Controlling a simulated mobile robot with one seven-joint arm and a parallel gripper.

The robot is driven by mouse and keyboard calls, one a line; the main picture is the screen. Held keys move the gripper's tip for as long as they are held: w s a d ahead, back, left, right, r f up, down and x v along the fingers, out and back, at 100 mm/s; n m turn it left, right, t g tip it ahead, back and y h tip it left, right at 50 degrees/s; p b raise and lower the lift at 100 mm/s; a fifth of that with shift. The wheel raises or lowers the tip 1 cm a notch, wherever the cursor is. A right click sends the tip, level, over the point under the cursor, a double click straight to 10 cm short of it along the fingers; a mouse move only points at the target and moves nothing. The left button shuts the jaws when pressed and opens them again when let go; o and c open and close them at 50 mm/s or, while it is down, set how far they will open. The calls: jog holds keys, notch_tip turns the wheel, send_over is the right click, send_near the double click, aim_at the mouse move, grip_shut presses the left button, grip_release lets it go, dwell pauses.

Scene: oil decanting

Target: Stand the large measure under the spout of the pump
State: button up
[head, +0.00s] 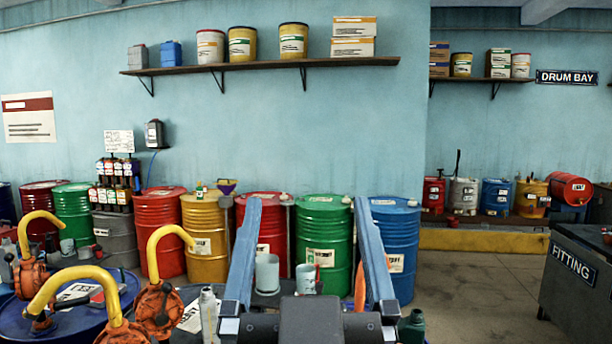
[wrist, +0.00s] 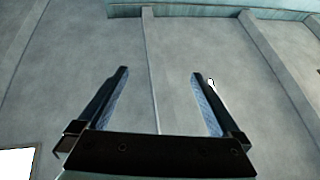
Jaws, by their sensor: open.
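Two pale grey measures stand behind my gripper: the left measure (head: 267,273) looks taller, the right measure (head: 305,279) smaller.
Drums line the wall, including a green drum (head: 324,230) and a blue drum (head: 395,245). A grey bottle (head: 208,310) and a dark green bottle (head: 412,325) stand low near my gripper. A dark bench marked FITTING (head: 573,265) is at right. The floor (head: 470,295) before it is clear.

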jog(key=s+r+t, duration=0.3)
jog(key=s+r, duration=0.2)
jog(key=r, duration=0.4)
jog(key=shift+s+r, duration=0.3)
jog(key=shift+r, duration=0.05)
